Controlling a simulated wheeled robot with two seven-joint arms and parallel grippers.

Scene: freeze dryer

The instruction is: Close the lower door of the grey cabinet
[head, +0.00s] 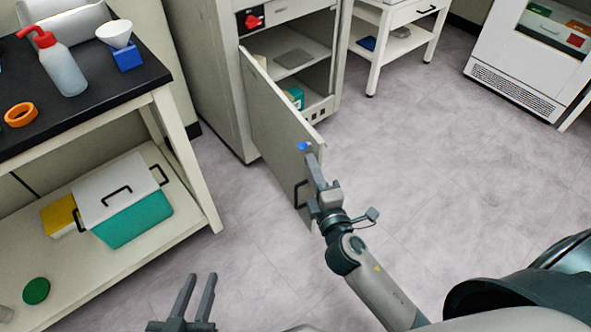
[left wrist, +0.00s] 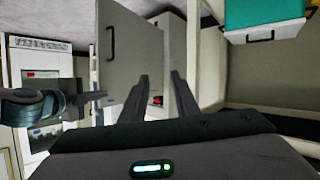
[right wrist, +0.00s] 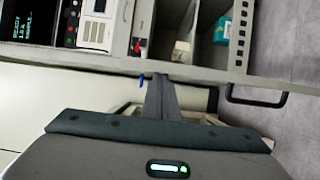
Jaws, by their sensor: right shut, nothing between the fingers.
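The grey cabinet (head: 215,75) stands at the top centre of the head view. Its lower door (head: 275,110) stands wide open, swung out into the room, with a dark handle (head: 299,194) near its free edge. The door and handle also show in the left wrist view (left wrist: 130,55). My right gripper (head: 311,160) is shut and empty at the top free corner of the door. In the right wrist view its fingers (right wrist: 158,90) reach the door's top edge; I cannot tell whether they touch. My left gripper (head: 198,280) is open and empty, low and apart from the door.
Shelves inside the cabinet hold a teal box (head: 295,97). A black-topped bench (head: 100,95) with a bottle (head: 62,70) stands left, a teal case (head: 130,215) on its lower shelf. A white side table (head: 395,45) stands behind. The floor right of the door is clear.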

